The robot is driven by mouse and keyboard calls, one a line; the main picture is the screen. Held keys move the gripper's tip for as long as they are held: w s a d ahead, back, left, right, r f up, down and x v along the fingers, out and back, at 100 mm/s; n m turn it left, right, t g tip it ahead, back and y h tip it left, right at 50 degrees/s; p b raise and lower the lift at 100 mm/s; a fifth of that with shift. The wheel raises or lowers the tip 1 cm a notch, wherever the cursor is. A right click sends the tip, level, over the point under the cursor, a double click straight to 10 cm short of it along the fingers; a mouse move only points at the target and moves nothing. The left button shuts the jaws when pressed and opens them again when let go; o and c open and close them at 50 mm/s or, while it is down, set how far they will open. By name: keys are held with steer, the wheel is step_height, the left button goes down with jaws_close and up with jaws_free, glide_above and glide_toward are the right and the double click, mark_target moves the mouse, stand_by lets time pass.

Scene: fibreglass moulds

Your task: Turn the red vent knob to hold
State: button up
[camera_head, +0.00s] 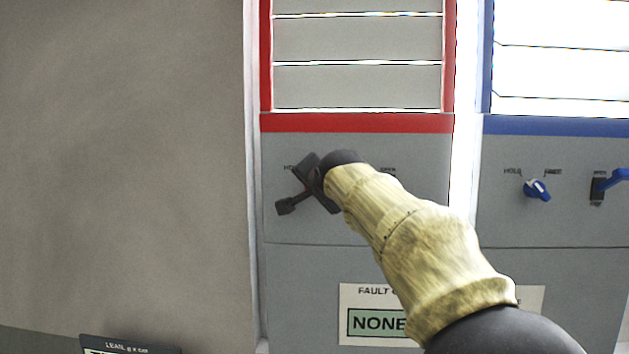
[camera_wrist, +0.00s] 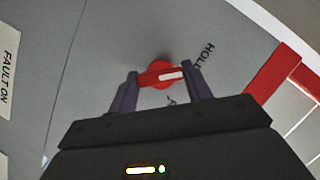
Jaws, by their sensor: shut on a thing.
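The red vent knob (camera_wrist: 160,75) sits on a grey panel, with a white pointer mark on it. In the wrist view its pointer end lies toward the printed word HOLD (camera_wrist: 204,58). My gripper (camera_wrist: 161,80) is shut on the knob, with one dark finger on each side of it. In the head view my gripper (camera_head: 305,190) is at the grey panel (camera_head: 420,220) under the red frame, and it hides the knob and part of the HOLD label. I cannot tell whether the pointer lines up exactly with the HOLD mark.
To the right, a second panel under a blue frame carries a blue knob (camera_head: 537,189) and a blue lever (camera_head: 612,180). Below my gripper is a fault sign reading NONE (camera_head: 375,323), partly behind my arm. A plain grey wall (camera_head: 120,150) fills the left.

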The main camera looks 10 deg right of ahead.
steer(key=shift+f+n, duration=0.15)
steer(key=shift+n, duration=0.15)
steer(key=o, duration=1)
steer(key=shift+s, duration=0.1)
steer(key=b+v, duration=0.3)
steer(key=v, duration=0.5)
steer(key=b+v, duration=0.3)
steer(key=v, duration=0.6)
steer(key=shift+a+r+b, duration=0.2)
steer(key=shift+r+b, duration=0.05)
steer(key=shift+b, duration=0.05)
